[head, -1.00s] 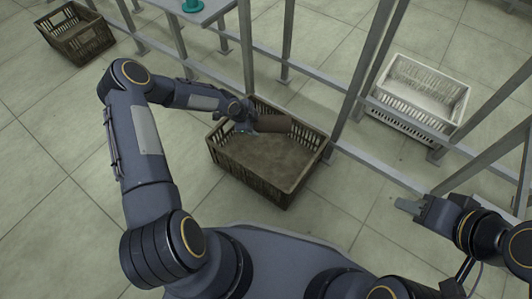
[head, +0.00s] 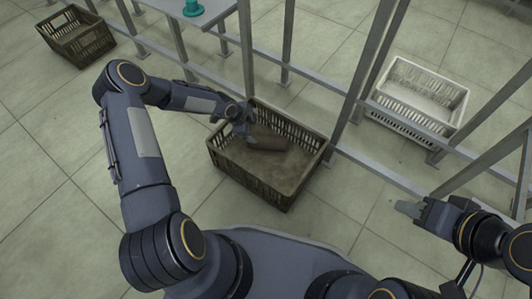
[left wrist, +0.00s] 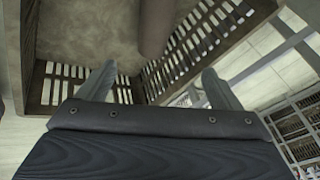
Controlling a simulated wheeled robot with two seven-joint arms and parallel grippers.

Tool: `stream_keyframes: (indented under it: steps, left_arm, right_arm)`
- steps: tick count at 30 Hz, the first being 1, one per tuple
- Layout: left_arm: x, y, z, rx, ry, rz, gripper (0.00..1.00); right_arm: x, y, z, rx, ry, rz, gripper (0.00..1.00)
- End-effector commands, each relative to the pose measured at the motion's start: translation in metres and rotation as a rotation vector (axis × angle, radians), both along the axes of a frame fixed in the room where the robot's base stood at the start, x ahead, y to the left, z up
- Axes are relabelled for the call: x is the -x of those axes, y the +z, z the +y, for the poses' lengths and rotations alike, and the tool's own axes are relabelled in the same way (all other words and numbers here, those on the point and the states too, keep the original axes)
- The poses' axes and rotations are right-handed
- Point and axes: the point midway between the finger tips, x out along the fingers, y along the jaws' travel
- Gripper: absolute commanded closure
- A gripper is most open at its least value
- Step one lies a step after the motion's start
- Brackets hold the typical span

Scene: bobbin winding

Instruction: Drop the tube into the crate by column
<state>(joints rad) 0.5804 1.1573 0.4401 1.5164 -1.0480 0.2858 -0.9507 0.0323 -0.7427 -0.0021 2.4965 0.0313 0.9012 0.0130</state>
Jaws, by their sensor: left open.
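The brown tube (head: 267,139) is inside the brown slatted crate (head: 285,201) beside the grey frame posts. It lies toward the crate's back side, apart from my left gripper, and I cannot tell whether it rests on the floor of the crate. In the left wrist view the tube (left wrist: 156,28) shows at the top, beyond the fingers. My left gripper (head: 245,133) is open and empty at the crate's back-left rim; its fingers show apart in the left wrist view (left wrist: 163,90). My right gripper (head: 409,208) is at the right, away from the crate; its jaw gap is not clear.
A white crate (head: 378,122) stands behind the metal frame (head: 340,95) at the right. Another brown crate (head: 96,48) stands at the far left. A teal object (head: 193,9) is on a grey table at the top. The tiled floor left of my arm is clear.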

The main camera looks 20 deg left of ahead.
Motion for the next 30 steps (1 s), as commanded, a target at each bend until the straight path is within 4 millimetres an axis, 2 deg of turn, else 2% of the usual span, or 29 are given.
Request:
stream_keyframes:
  steps: [1, 3, 9, 26, 29, 30]
  left_arm:
    - [0.003, 0.014, 0.004, -0.002, 0.001, -0.001, 0.14]
    - [0.008, 0.026, 0.008, -0.002, 0.002, -0.002, 0.14]
    - [0.018, 0.048, 0.016, -0.001, 0.001, -0.001, 0.14]
    - [0.021, 0.052, 0.018, -0.001, 0.001, -0.001, 0.14]
    - [0.022, 0.059, 0.020, -0.006, 0.009, 0.003, 0.14]
    - [0.022, 0.067, 0.022, -0.012, 0.022, 0.007, 0.14]
  right_arm:
    - [0.000, 0.009, 0.000, 0.000, 0.000, 0.000, 0.64]
    - [0.000, 0.015, 0.000, 0.000, 0.000, 0.000, 0.64]
    - [0.000, 0.025, 0.000, 0.000, 0.000, 0.000, 0.64]
    - [0.000, 0.026, 0.000, 0.000, 0.000, 0.000, 0.64]
    - [0.000, 0.026, 0.000, 0.000, 0.000, 0.000, 0.64]
    - [0.000, 0.026, 0.000, 0.000, 0.000, 0.000, 0.64]
